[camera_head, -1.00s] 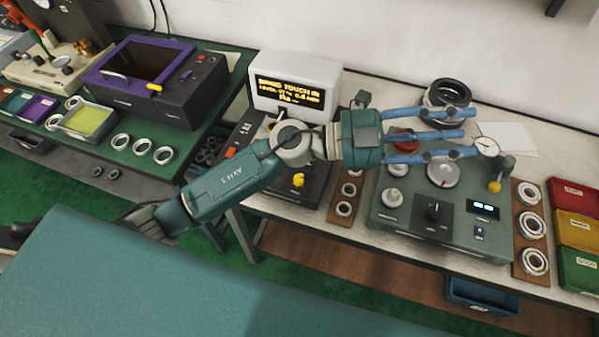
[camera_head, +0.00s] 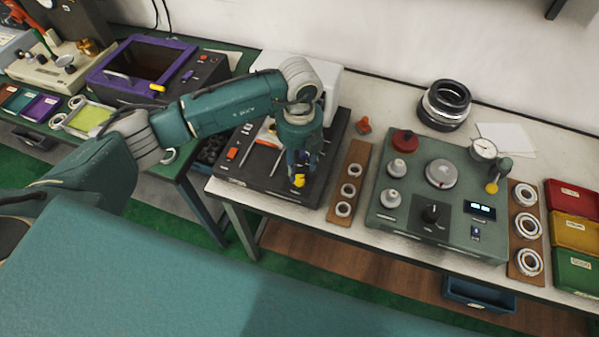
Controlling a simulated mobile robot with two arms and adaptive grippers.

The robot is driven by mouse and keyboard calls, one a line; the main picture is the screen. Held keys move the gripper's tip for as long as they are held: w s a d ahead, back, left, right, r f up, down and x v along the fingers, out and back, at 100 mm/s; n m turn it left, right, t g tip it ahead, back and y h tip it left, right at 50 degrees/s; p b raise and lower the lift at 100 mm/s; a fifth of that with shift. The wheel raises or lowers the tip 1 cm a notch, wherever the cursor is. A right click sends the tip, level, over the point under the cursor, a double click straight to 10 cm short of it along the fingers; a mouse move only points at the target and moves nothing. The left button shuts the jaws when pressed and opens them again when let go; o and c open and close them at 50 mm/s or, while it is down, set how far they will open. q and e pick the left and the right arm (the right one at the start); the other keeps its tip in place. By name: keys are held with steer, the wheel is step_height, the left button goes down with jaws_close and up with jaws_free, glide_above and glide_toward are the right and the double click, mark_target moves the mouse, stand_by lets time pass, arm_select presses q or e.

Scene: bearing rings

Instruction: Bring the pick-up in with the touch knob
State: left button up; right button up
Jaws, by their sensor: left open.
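A black instrument (camera_head: 262,190) stands left of centre on the white bench, with a yellow knob (camera_head: 299,181) on its front right part. This may be the touch knob; no label is readable. My left gripper (camera_head: 302,166) points down over it, open, its fingertips close to or around the knob; I cannot tell whether they touch. The gripper hides part of the instrument's top, so I cannot make out the pick-up. A white display unit (camera_head: 333,92) behind it is mostly covered by my arm. My right gripper is not in view.
A wooden strip with rings (camera_head: 356,162) stands to the right, then a green-grey tester (camera_head: 400,217) with a dial gauge (camera_head: 483,148) and another yellow knob (camera_head: 492,187). Dark stacked rings (camera_head: 446,104) stand behind. Coloured bins (camera_head: 573,233) sit far right. A purple-framed machine (camera_head: 131,57) stands left.

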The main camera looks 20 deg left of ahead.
mark_target(299, 178)
arm_select(q)
steer(key=shift+f+p, duration=0.7)
steer(key=shift+f, duration=2.4)
steer(key=shift+c, duration=0.5)
jaws_close()
